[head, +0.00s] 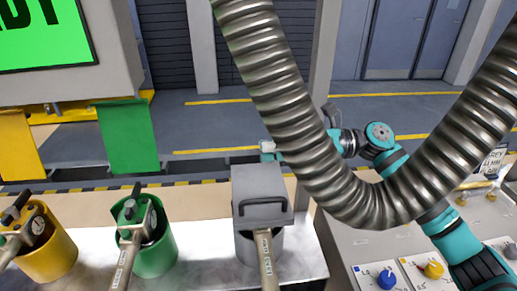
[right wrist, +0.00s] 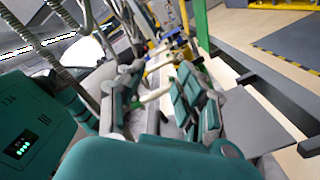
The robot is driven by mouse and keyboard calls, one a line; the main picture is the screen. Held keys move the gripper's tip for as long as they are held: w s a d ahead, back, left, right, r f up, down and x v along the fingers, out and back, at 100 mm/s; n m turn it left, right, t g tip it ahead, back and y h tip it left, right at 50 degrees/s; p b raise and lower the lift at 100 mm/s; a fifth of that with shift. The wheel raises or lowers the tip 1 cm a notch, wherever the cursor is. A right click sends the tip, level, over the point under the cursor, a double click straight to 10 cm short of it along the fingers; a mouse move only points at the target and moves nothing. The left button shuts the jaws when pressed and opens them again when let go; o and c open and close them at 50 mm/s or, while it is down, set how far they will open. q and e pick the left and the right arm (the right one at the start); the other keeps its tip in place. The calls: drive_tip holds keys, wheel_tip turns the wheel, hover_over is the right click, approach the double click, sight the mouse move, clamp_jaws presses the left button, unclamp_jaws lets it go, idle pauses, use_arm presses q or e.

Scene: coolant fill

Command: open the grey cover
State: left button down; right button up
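The grey cover (head: 262,183) is a box-like lid with a dark bar handle on its front. In the head view it sits down over the grey cylinder (head: 246,249), hiding its top. My right gripper (head: 269,149) is behind the cover's top edge, partly hidden by the thick hose; I cannot tell if it touches the cover. In the right wrist view my right gripper (right wrist: 158,98) has its teal fingers spread apart. A pale bar shows between or behind them; I cannot tell what it is. My left gripper is not in view.
A thick ribbed metal hose (head: 290,110) hangs in front of my right arm. A green can (head: 155,255) and a yellow can (head: 50,258) with levers stand left of the cover. A panel with a blue knob (head: 387,279) and a yellow knob (head: 433,270) is at right.

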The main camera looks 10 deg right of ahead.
drive_tip(key=d, duration=0.8)
drive_tip(key=shift+s+d+r, duration=0.2)
drive_tip(key=shift+s+d, duration=0.05)
drive_tip(key=shift+s, duration=0.1)
drive_tip(key=shift+f, duration=0.1)
